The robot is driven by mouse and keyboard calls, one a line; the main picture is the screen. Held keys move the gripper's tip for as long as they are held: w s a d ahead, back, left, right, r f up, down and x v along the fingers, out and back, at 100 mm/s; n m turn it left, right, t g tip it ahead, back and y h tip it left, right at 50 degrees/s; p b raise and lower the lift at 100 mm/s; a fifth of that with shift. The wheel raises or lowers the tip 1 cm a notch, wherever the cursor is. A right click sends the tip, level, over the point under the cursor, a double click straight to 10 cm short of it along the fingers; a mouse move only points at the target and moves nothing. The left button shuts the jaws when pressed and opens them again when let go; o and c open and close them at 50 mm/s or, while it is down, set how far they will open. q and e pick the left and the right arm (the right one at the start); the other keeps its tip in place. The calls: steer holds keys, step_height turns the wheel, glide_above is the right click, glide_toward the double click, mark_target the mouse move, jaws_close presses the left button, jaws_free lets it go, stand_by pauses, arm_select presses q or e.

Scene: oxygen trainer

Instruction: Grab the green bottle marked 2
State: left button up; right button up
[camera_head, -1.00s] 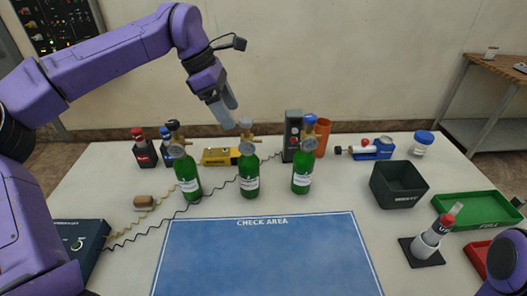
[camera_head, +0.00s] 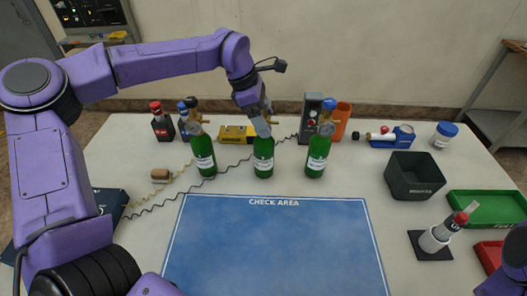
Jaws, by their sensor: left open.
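Three green bottles with white labels and valve tops stand upright in a row behind the blue check area: a left one (camera_head: 203,150), a middle one (camera_head: 263,150) and a right one (camera_head: 318,150). The label numbers are too small to read. My left gripper (camera_head: 263,128) is open, pointing down at the top of the middle bottle. Its fingers overlap the valve and hide most of it. I cannot tell whether they touch it. My right gripper is out of view.
The check area mat (camera_head: 270,250) is bare. Behind the row are dark bottles (camera_head: 163,127), a yellow device (camera_head: 232,134), a dark control box (camera_head: 313,112) and an orange cup (camera_head: 341,118). A dark bin (camera_head: 414,182) and a green tray (camera_head: 490,209) stand on the right.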

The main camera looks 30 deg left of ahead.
arm_select(q)
jaws_close()
steer(key=shift+w, duration=0.1)
